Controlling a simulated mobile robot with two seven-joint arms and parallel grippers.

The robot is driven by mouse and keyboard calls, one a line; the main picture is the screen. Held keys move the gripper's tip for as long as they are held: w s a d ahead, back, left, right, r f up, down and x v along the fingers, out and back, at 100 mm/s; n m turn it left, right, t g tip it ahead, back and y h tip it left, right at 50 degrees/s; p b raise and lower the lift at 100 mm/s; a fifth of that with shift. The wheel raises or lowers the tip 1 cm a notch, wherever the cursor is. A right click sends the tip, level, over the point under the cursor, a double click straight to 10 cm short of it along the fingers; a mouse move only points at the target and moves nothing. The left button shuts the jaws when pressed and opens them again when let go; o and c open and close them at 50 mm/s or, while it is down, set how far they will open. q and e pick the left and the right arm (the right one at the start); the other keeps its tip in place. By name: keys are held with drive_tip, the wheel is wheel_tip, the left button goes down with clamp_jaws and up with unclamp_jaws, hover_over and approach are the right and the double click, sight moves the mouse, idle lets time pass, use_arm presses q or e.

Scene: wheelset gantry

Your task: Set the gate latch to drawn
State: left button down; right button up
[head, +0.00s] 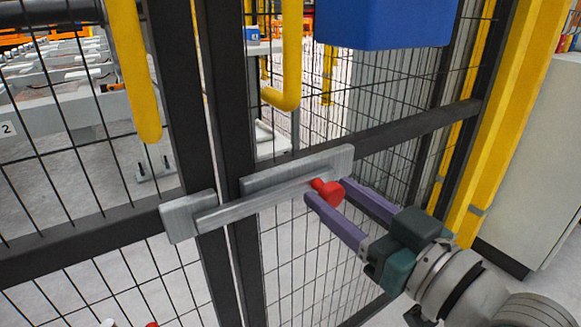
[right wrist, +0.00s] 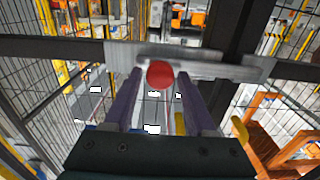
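The gate latch is a grey metal bar (head: 262,198) with a red knob (head: 328,192), carried on a grey plate (head: 300,165) on the right gate section. The bar spans the gap between the dark posts and reaches the grey keeper block (head: 188,215) on the left. My right gripper (head: 329,192) has its purple fingers apart, with tips on either side of the red knob. The right wrist view shows the knob (right wrist: 160,75) between the fingertips, with a small gap on each side. My left gripper is not in view.
Dark mesh fence panels (head: 80,180) flank the posts. Yellow tubular handles (head: 135,75) hang above the latch, and a blue box (head: 383,22) is at the top. A yellow post (head: 500,120) and pale cabinet (head: 535,170) stand on the right.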

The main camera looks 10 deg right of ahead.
clamp_jaws()
idle(1.1)
